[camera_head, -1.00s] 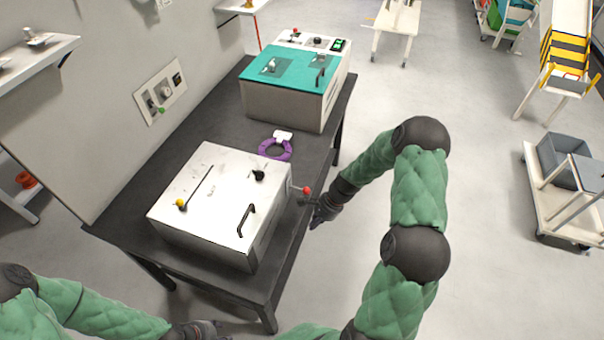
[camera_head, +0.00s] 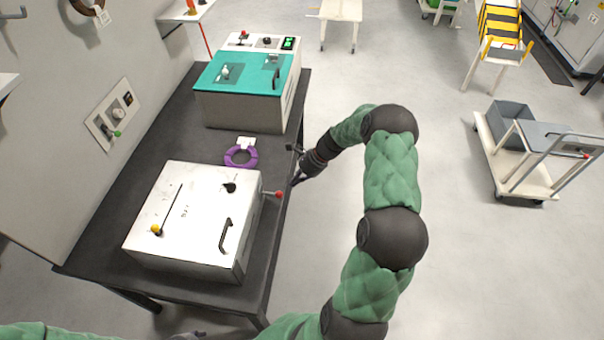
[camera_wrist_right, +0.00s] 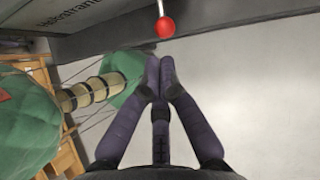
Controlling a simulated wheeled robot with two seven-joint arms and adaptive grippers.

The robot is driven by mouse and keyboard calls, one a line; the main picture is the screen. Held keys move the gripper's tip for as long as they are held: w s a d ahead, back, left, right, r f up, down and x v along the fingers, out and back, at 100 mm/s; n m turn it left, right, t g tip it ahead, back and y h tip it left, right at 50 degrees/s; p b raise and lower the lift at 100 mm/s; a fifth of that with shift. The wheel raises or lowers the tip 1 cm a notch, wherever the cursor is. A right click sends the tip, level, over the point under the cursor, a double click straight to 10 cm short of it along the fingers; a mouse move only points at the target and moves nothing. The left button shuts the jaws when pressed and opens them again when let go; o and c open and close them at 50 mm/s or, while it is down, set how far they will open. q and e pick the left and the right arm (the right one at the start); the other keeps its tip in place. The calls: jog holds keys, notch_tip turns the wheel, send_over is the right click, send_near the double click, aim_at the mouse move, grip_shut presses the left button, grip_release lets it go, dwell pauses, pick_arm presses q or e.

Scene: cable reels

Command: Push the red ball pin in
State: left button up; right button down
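The red ball pin (camera_head: 278,195) is a red ball on a thin rod that sticks out from the right side of the white metal box (camera_head: 190,205). In the right wrist view the red ball (camera_wrist_right: 165,27) is at the top, just beyond my fingertips and apart from them. My right gripper (camera_head: 294,180) is beside the table edge, a little up and right of the ball in the head view. Its fingers (camera_wrist_right: 160,75) are together with nothing between them. Only a dark sliver of my left gripper (camera_head: 188,336) shows at the bottom edge.
The box top has a yellow knob (camera_head: 156,230), a black knob (camera_head: 229,187) and a black handle (camera_head: 226,236). A purple ring (camera_head: 240,157) lies on the dark table behind it. A teal-topped box (camera_head: 240,85) stands further back. The floor to the right is clear up to a cart (camera_head: 510,165).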

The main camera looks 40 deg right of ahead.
aim_at(276, 193)
pick_arm(q)
jog(key=shift+f, duration=0.15)
pick_arm(e)
jog(key=shift+x, duration=3.1)
jog(key=shift+w+a, duration=1.2)
jog(key=shift+w, duration=0.25)
jog(key=shift+d+r+p, duration=0.15)
jog(key=shift+r+p, duration=0.2)
jog(key=shift+r, duration=0.1)
pick_arm(q)
jog(key=r+p, duration=0.1)
jog(key=d+r+p, duration=0.1)
jog(key=shift+s+r, duration=0.15)
jog(key=shift+r, duration=0.25)
pick_arm(e)
jog(key=v, duration=1.3)
jog(key=shift+s, duration=0.2)
pick_arm(q)
jog(key=shift+d, duration=0.1)
pick_arm(e)
jog(key=shift+d, duration=0.2)
